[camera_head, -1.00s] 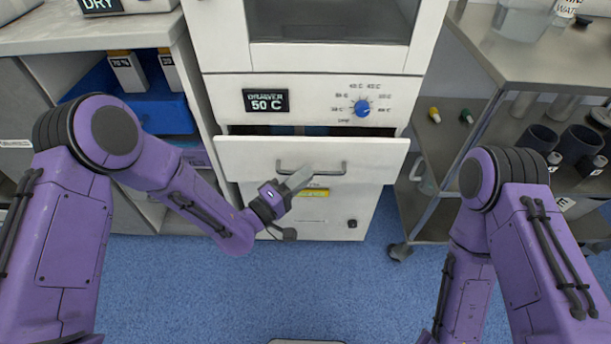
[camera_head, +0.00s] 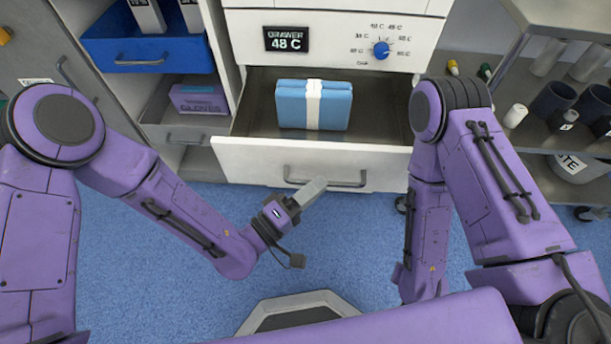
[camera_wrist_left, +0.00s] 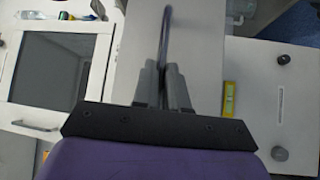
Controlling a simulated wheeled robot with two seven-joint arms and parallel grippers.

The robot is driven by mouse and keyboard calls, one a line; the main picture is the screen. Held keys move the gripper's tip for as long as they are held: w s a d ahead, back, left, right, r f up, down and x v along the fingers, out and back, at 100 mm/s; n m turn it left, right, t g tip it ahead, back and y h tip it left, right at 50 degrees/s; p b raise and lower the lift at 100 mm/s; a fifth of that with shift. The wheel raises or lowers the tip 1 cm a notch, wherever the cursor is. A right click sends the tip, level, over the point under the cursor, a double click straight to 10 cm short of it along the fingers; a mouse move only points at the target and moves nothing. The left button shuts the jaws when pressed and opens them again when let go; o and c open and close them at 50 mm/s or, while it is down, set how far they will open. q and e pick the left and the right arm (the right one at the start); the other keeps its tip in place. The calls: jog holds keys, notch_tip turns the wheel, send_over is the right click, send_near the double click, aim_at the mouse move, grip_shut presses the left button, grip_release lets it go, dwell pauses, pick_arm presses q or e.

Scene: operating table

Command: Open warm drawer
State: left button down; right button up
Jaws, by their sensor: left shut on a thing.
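The warm drawer (camera_head: 262,160) is pulled well out of the white cabinet, below a display reading "DRAWER 48 C" (camera_head: 286,39). A folded blue bundle with a white band (camera_head: 314,105) lies inside it. My left gripper (camera_head: 314,187) is at the drawer's grey bar handle (camera_head: 348,184), on its left part. In the left wrist view the fingers (camera_wrist_left: 164,75) are shut on the handle (camera_wrist_left: 166,35), which runs up between them. My right arm (camera_head: 430,210) is in the head view, but its gripper is not.
A steel cart (camera_head: 575,140) with dark cups stands at right. A control knob (camera_head: 381,50) is above the drawer. Blue floor (camera_head: 340,245) lies clear in front.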

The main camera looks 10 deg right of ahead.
pick_arm(q)
jog(key=shift+a, duration=0.15)
jog(key=c, duration=1.2)
grip_release()
jog(key=shift+a, duration=0.1)
jog(key=shift+o, duration=0.2)
jog(key=shift+s, duration=0.1)
jog(key=v, duration=1)
jog(key=shift+s+a, duration=0.1)
